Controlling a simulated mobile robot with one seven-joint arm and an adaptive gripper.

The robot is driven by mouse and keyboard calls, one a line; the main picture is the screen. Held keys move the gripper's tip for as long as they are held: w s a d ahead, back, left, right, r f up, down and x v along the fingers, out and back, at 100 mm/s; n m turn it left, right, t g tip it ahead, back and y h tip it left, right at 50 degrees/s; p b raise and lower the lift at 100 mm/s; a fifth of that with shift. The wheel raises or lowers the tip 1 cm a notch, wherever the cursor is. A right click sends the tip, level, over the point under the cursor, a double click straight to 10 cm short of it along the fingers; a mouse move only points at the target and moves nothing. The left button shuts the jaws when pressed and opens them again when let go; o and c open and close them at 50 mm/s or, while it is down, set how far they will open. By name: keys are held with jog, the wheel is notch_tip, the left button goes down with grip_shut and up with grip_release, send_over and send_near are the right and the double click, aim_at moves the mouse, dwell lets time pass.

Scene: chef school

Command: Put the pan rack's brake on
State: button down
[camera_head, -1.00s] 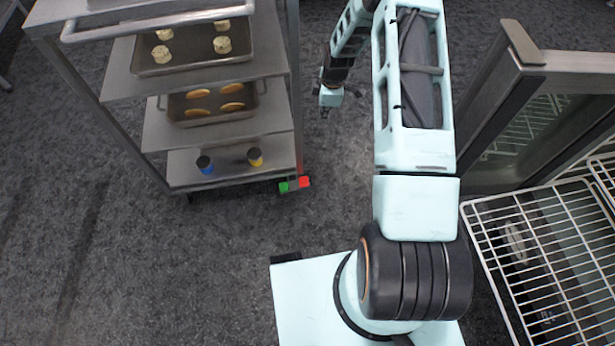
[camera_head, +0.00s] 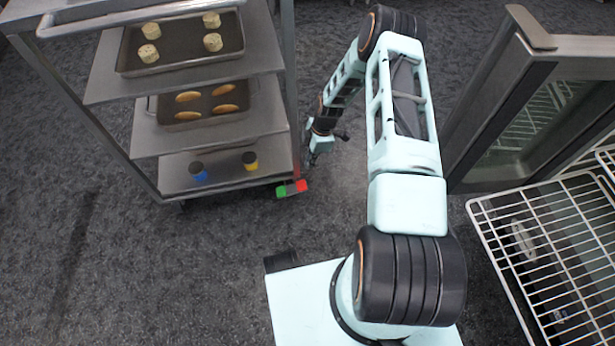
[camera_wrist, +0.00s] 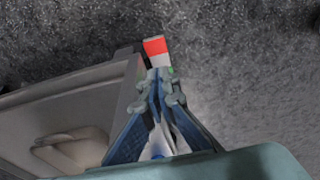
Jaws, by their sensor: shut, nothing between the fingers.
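The pan rack (camera_head: 222,172) stands at the left in the head view, with several shelves. Its brake pedal (camera_head: 292,188) sticks out low at the front right corner, with a green end on the left and a red end on the right. In the wrist view the pedal's red end (camera_wrist: 154,46) and a pale middle part show just beyond my fingertips. Only a bit of green shows, mostly hidden behind the fingers. My gripper (camera_head: 311,162) is low beside the rack's right side, behind the pedal. In the wrist view my gripper (camera_wrist: 158,82) is shut and empty; contact cannot be told.
The rack holds a tray of pale pastries (camera_head: 150,53), a tray of golden ones (camera_head: 207,88), a blue jar (camera_head: 198,174) and a yellow jar (camera_head: 250,162). An open glass door (camera_head: 530,110) and a wire rack (camera_head: 545,250) stand right. The floor before the rack is clear.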

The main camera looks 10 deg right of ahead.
jog(key=b, duration=0.3)
send_over(305, 186)
notch_tip(305, 186, down, 10)
jog(key=shift+r, duration=0.15)
jog(key=shift+d+f+b, duration=0.2)
jog(key=shift+f+b, duration=0.25)
jog(key=shift+f, duration=0.55)
jog(key=shift+d+f+b, duration=0.2)
jog(key=shift+f+b, duration=0.25)
jog(key=shift+f, duration=0.5)
